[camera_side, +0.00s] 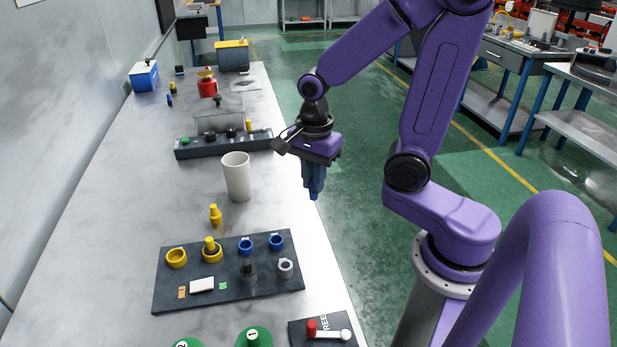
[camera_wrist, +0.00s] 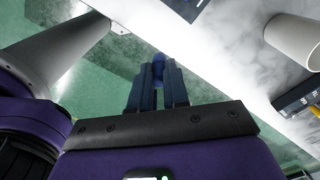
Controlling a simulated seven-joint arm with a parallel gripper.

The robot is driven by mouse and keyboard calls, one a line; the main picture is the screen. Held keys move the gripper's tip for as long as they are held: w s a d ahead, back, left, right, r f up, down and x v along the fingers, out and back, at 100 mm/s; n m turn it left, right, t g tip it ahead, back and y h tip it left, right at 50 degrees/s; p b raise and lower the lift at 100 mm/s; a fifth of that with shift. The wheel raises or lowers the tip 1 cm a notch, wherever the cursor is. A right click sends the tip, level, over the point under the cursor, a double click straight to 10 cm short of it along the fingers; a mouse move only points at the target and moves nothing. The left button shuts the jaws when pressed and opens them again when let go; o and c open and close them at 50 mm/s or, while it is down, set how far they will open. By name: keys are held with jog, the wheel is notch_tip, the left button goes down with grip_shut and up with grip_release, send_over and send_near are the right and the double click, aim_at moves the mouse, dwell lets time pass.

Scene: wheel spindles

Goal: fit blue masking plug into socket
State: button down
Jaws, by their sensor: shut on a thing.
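My gripper (camera_side: 314,190) is shut on the blue masking plug (camera_side: 315,196), held in the air past the right edge of the table. The plug's rounded blue end also shows between the fingers in the wrist view (camera_wrist: 159,60); the rest of it is hidden by the fingers. The dark socket board (camera_side: 228,270) lies on the table, below and to the left of my gripper. It carries two blue ring sockets, a left one (camera_side: 246,246) and a right one (camera_side: 277,242), both apparently empty. Yellow sockets, a grey one and a dark peg are on the board too.
A white cup (camera_side: 237,177) stands between the board and a dark control strip (camera_side: 222,143). A loose yellow plug (camera_side: 215,214) stands behind the board. A lever panel (camera_side: 322,331) and green discs (camera_side: 254,338) lie at the front.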

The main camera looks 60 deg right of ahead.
jog(key=shift+s+a+r, duration=0.65)
jog(key=shift+s+a, duration=1.35)
jog(key=shift+s, duration=2)
jog(key=w+a+f, duration=0.1)
jog(key=w+f, duration=0.2)
jog(key=w, duration=0.1)
jog(key=w+f, duration=0.3)
jog(key=w, duration=0.1)
jog(key=w+a+f, duration=0.1)
jog(key=w+f, duration=0.2)
jog(key=w, duration=0.2)
jog(key=shift+a+f, duration=0.15)
jog(key=shift+a, duration=0.15)
jog(key=shift+w+f, duration=0.35)
jog(key=shift+f, duration=1.5)
jog(key=shift+f, duration=0.1)
jog(key=c, duration=1.1)
grip_release()
jog(key=shift+f, duration=0.1)
